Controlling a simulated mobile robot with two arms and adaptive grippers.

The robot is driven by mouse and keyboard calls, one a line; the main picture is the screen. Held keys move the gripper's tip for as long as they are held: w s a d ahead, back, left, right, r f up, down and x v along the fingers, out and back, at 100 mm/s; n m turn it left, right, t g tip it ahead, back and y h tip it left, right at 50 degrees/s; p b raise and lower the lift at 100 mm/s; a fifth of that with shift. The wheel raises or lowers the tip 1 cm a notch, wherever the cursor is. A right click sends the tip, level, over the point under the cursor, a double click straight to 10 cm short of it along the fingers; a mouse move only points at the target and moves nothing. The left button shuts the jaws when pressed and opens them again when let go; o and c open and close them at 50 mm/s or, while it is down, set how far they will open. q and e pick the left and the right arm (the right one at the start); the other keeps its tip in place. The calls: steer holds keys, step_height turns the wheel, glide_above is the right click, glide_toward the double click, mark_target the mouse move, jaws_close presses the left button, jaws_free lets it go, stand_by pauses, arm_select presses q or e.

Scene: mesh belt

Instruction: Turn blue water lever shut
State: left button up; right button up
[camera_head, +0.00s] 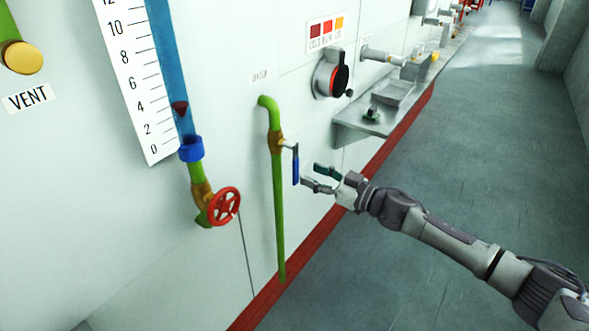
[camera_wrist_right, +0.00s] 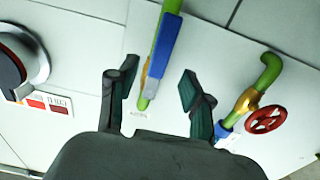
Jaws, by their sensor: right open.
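The blue water lever (camera_head: 295,166) stands out from the brass valve (camera_head: 279,142) on the green water pipe (camera_head: 279,215), and its blue handle points down, roughly along the pipe. My right gripper (camera_head: 311,178) is open just to the right of the blue handle. In the right wrist view the lever's blue handle (camera_wrist_right: 165,46) shows in the gap between the two open fingers of my right gripper (camera_wrist_right: 157,85). I cannot tell whether a finger touches it. My left gripper is not in view.
A red wheel valve (camera_head: 225,205) sits on the pipe below the level gauge, left of the lever. A round dial with a red rim (camera_head: 340,80) and a grey shelf (camera_head: 365,125) are on the wall to the right. The floor (camera_head: 470,150) is clear.

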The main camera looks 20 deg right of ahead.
mark_target(297, 168)
steer(key=b+x, duration=0.1)
steer(key=x, duration=0.5)
steer(key=shift+w, duration=0.1)
steer(key=shift+c, duration=0.3)
jaws_close()
